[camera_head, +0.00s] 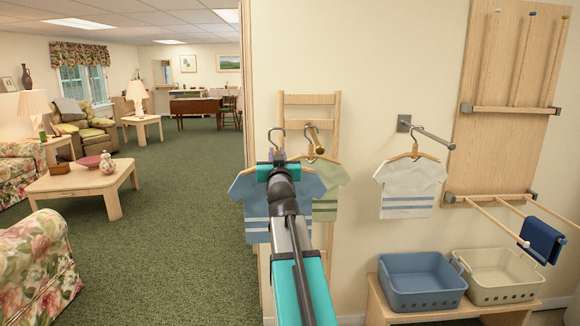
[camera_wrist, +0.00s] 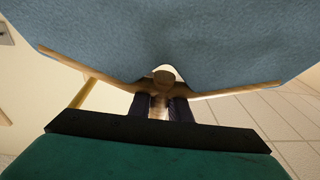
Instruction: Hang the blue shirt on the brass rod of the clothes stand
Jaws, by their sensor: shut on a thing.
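The blue shirt (camera_head: 243,197) hangs from a wooden hanger with a metal hook (camera_head: 276,134). My gripper (camera_head: 278,156) is shut on the hanger's neck, in front of the stand. In the wrist view my gripper (camera_wrist: 162,106) grips the wooden hanger (camera_wrist: 231,91), with the blue shirt (camera_wrist: 60,35) beyond it. The clothes stand (camera_head: 309,99) is a pale wooden frame. Its brass rod (camera_head: 316,145) points outward and carries a green shirt (camera_head: 331,194). The blue shirt's hook appears left of the rod, apart from it in the picture; their depth difference is unclear. My arm hides part of the blue shirt.
A white striped shirt (camera_head: 410,188) hangs on a grey wall rod (camera_head: 433,139) to the right. A drying rack (camera_head: 500,197) with a dark blue towel (camera_head: 542,240) is further right. A blue basket (camera_head: 421,280) and a cream basket (camera_head: 500,278) sit on a low bench. Open carpet lies left.

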